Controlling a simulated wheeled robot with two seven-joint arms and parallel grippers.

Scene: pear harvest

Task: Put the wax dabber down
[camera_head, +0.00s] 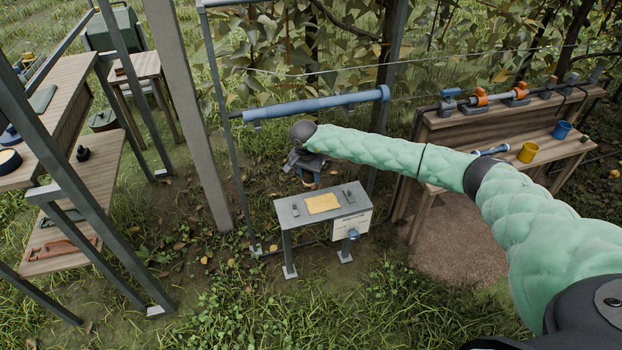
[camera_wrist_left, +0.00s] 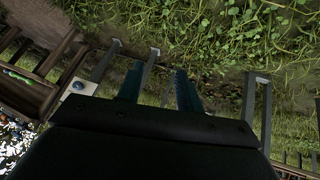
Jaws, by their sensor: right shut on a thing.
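My right gripper (camera_head: 307,172) is beyond the far edge of a small grey metal stand (camera_head: 337,212), pointing down. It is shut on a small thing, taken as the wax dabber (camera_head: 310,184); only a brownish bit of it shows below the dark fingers. The stand top, with a yellow pad (camera_head: 323,203) in the middle, lies just below and nearer. My left gripper is outside the head view; in the left wrist view (camera_wrist_left: 158,88) its two teal fingers are apart with nothing between them, above grass.
A small dark holder (camera_head: 295,210) and another (camera_head: 349,196) sit on the stand, which has a white label and blue knob (camera_head: 353,234) in front. A blue horizontal pipe (camera_head: 315,105) runs behind. A wooden bench (camera_head: 470,135) with a yellow cup (camera_head: 528,152) stands right; wooden shelves (camera_head: 75,200) stand left.

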